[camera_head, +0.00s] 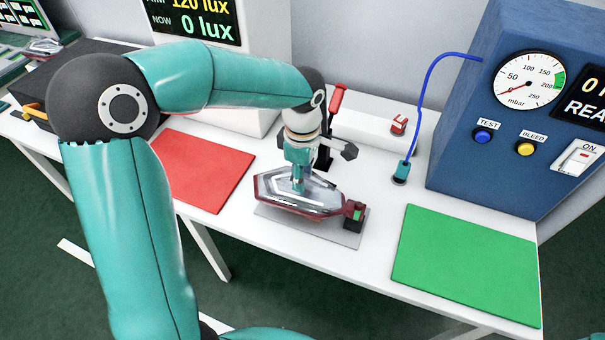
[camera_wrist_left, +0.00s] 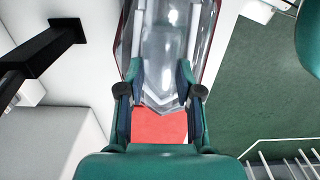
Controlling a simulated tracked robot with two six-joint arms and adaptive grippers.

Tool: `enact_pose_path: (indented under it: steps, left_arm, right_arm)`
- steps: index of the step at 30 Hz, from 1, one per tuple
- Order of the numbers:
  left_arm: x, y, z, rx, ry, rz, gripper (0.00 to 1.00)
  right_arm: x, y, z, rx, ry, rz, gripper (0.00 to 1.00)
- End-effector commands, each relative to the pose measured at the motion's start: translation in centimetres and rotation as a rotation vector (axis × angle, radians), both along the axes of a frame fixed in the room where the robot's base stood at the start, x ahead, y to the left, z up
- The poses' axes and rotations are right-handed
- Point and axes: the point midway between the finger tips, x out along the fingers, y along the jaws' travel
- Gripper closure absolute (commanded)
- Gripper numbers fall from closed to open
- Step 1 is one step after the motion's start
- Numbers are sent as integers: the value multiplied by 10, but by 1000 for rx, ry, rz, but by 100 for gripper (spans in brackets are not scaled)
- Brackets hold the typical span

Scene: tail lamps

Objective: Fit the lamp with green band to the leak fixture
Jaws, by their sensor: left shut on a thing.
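The lamp (camera_head: 325,202) has a clear lens, a dark red rim and a dark connector end with a green band (camera_head: 357,214). My left gripper (camera_head: 298,182) is shut on it from above; in the left wrist view the fingers (camera_wrist_left: 160,92) grip the clear lens (camera_wrist_left: 165,45) on both sides. The lamp is over the grey plate of the leak fixture (camera_head: 335,233); I cannot tell whether it touches. The fixture's clamp with a red handle (camera_head: 337,98) stands upright behind, partly hidden by my gripper. My right gripper is not in view.
A red mat (camera_head: 190,170) lies left of the fixture and a green mat (camera_head: 468,262) right. A blue tester (camera_head: 530,110) stands back right, its blue hose ending at a plug (camera_head: 401,172) on the table. A lux display (camera_head: 195,22) stands behind my arm.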

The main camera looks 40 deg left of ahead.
Motion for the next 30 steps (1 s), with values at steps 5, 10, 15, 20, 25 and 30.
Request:
enact_pose_path:
  steps: [5, 10, 15, 20, 25, 30]
  left_arm:
    - [0, 0, -8, 0, -1, 0, 100]
    - [0, 0, -14, 0, 0, 0, 100]
    - [0, 0, -20, 0, 0, 0, 100]
    - [0, 0, -20, 0, -1, 0, 50]
    - [0, 0, -20, 0, 0, 0, 36]
    - [0, 0, -20, 0, 1, 0, 36]
  right_arm:
    - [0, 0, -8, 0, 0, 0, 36]
    - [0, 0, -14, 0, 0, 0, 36]
    - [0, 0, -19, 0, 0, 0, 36]
    - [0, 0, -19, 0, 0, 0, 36]
    - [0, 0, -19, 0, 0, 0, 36]
    - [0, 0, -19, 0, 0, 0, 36]
